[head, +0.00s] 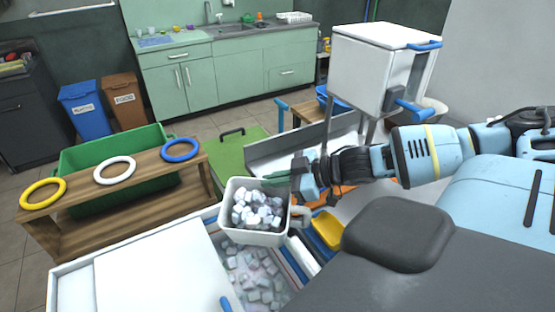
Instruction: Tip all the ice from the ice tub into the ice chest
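The ice tub (257,238) is a light grey open box holding several ice cubes (257,208). It hangs roughly upright over the open part of the ice chest (75,277). The chest is white, and ice (255,275) lies inside its open right part. A white lid (155,270) covers its left part. My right gripper (297,190) is at the tub's right side and appears shut on its rim or wall; the fingertips are partly hidden. My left gripper is not in view.
A wooden stand with yellow, white and blue rings (114,170) is left of the chest, before a green bin (75,160). A white machine (375,65) with blue handles stands back right. A yellow container (328,229) lies right of the tub.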

